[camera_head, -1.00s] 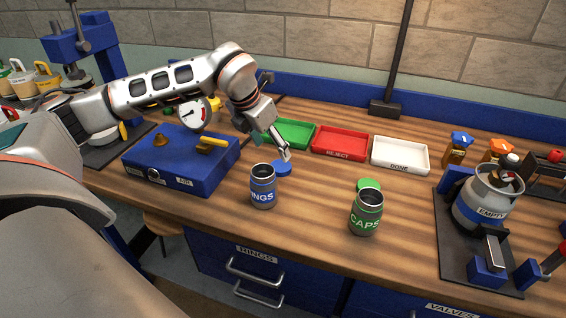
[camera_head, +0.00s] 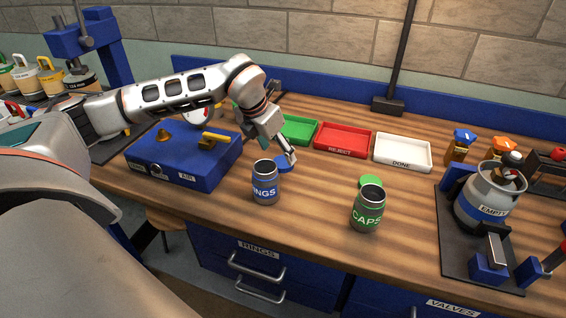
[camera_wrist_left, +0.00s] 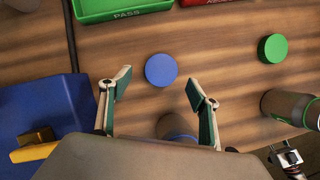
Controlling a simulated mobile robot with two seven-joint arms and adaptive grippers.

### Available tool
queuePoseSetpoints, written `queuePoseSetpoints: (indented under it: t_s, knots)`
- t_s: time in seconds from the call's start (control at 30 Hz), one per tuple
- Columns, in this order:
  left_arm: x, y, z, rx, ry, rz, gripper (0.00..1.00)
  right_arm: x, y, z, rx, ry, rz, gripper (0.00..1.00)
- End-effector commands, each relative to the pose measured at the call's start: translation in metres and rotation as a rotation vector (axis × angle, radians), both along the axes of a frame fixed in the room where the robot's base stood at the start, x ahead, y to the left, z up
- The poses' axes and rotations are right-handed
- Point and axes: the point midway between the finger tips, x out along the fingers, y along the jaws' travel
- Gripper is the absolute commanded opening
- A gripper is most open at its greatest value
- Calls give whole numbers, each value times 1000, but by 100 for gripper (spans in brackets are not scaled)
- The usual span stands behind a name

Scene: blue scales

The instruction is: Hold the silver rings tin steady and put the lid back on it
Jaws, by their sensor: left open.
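The silver rings tin (camera_head: 265,188) with a blue label stands upright and uncovered on the bench; its mouth shows dark. In the left wrist view the rings tin (camera_wrist_left: 176,127) is partly hidden behind my gripper's body. A round blue lid (camera_head: 283,166) lies flat on the wood just behind the tin. My left gripper (camera_head: 290,158) is over the lid and covers part of it. In the left wrist view the left gripper (camera_wrist_left: 157,84) is open and empty, its fingers spread on either side of the blue lid (camera_wrist_left: 160,70).
An open caps tin (camera_head: 367,210) stands to the right, with a green lid (camera_head: 371,181) behind it. Green (camera_head: 299,129), red (camera_head: 343,140) and white (camera_head: 402,152) trays line the back. A blue box (camera_head: 183,157) stands left; an EMPTY canister (camera_head: 486,200) stands right.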

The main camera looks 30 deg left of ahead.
Motion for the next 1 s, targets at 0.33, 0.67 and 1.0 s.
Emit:
queuePoseSetpoints:
  t_s: [0.33,0.67,1.0]
  knots:
    - [14,-5,-39,-1,1,0,62,1,0,3,1,-2,0,40]
    - [15,-5,-40,0,0,0,62,1,0,3,1,-2,0,40]
    - [15,-5,-40,0,0,-1,30,1,0,3,1,-2,0,40]
